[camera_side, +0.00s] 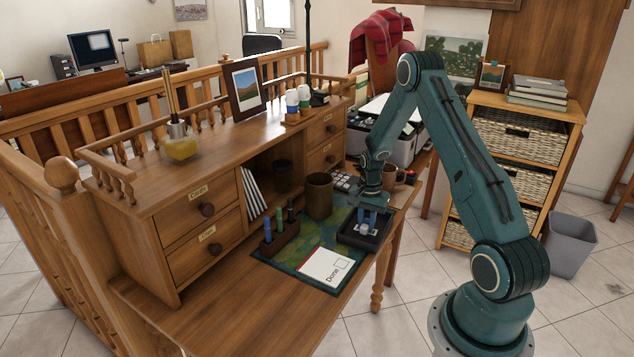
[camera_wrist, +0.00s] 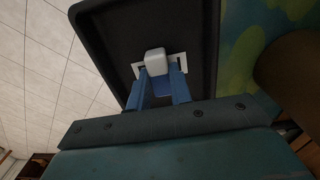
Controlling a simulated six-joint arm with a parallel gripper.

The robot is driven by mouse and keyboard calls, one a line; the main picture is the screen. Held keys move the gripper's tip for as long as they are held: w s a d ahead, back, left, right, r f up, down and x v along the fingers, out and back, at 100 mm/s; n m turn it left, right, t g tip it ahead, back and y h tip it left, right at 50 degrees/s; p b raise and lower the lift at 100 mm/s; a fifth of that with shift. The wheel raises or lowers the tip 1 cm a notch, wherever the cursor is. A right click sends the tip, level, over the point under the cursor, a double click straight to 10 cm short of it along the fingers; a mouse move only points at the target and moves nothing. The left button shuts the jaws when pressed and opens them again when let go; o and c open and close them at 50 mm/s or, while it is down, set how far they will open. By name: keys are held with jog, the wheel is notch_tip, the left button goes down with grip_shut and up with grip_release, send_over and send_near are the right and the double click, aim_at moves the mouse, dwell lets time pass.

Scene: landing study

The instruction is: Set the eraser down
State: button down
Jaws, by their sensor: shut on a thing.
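I cannot tell whether the eraser touches the tray floor.
A notepad (camera_side: 326,267) lies left of the tray on a green map-like mat (camera_side: 296,262). A wooden holder (camera_side: 279,240) with markers stands further left.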

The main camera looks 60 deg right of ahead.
aim_at(366, 223)
jog(key=c, duration=1.3)
grip_release()
jog(key=shift+o, duration=0.2)
jog(key=shift+r, duration=0.15)
notch_tip(366, 223, up, 12)
